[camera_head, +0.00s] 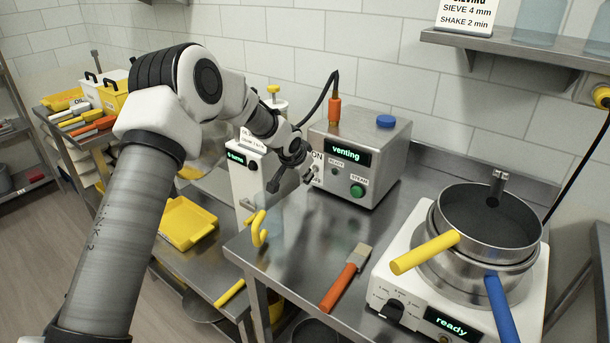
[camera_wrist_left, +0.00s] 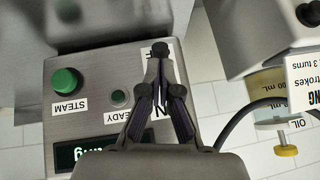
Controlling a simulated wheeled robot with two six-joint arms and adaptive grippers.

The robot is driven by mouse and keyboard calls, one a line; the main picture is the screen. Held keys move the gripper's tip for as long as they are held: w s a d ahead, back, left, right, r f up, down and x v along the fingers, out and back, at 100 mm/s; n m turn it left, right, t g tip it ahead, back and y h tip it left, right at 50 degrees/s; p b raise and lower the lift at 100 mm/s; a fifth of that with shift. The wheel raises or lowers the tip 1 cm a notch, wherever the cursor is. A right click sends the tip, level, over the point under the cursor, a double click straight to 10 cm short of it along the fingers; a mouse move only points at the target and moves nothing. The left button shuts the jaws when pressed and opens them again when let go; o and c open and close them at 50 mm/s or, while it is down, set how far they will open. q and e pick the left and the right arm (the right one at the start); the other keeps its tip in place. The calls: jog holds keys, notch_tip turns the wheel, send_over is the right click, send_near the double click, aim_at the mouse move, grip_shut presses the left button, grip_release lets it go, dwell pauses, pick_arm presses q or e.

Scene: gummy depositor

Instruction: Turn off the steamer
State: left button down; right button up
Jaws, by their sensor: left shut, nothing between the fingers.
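The steamer (camera_head: 385,155) is a grey metal box on the steel bench, with a lit display (camera_head: 346,152) reading "venting". Its front has a green STEAM button (camera_head: 357,190), which also shows in the left wrist view (camera_wrist_left: 65,81), a small READY lamp (camera_wrist_left: 119,97) and a label "ON" at the left. My left gripper (camera_head: 307,172) is shut and empty, close in front of the steamer's left front edge. In the wrist view its fingertips (camera_wrist_left: 159,52) meet beside a small dark knob over the white label. The fingers partly cover that label; contact is unclear. My right gripper is out of view.
A white dispenser (camera_head: 246,172) stands left of the steamer. A black cable with an orange plug (camera_head: 334,110) rises from the steamer's top. A hotplate (camera_head: 400,275) with pans stands at the right. An orange-handled brush (camera_head: 345,280) lies on the bench before the steamer.

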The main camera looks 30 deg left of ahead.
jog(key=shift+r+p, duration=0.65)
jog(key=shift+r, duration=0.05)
